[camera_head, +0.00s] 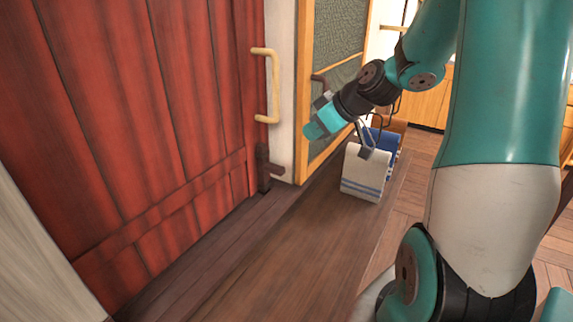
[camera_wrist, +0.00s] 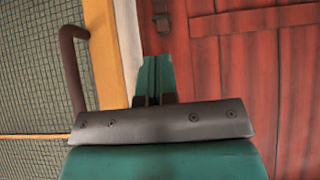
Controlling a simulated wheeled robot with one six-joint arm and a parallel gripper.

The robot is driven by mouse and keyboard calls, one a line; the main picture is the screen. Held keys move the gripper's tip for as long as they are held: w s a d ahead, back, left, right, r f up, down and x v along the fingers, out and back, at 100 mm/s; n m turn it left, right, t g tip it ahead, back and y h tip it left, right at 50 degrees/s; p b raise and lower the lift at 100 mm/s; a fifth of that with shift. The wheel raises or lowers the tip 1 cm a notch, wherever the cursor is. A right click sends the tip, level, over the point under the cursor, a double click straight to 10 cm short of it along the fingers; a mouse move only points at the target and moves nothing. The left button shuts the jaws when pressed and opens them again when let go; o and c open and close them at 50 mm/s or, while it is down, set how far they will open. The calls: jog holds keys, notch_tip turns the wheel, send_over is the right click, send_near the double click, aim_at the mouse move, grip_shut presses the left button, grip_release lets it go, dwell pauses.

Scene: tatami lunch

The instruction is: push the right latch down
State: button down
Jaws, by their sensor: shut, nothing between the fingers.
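My gripper (camera_head: 318,126) is shut and empty. In the wrist view the shut fingers (camera_wrist: 156,75) point up toward the latch.
A pale handle (camera_head: 272,85) stands on the red door above the latch. A dark handle (camera_wrist: 72,65) is on the mesh screen door (camera_wrist: 40,60). A striped white towel (camera_head: 364,172) and a blue one (camera_head: 382,142) hang under my arm. The floor before the door is clear.

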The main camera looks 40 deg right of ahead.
jog(key=p, duration=0.2)
send_over(279, 168)
jog(key=s, duration=0.3)
notch_tip(279, 168, down, 7)
jog(key=f, duration=0.3)
jog(key=shift+w+d+f, duration=0.1)
jog(key=shift+w+d, duration=0.2)
jog(key=shift+f, duration=0.45)
notch_tip(279, 168, down, 4)
jog(key=b, duration=0.4)
jog(key=shift+r, duration=0.1)
jog(key=shift+s, duration=0.1)
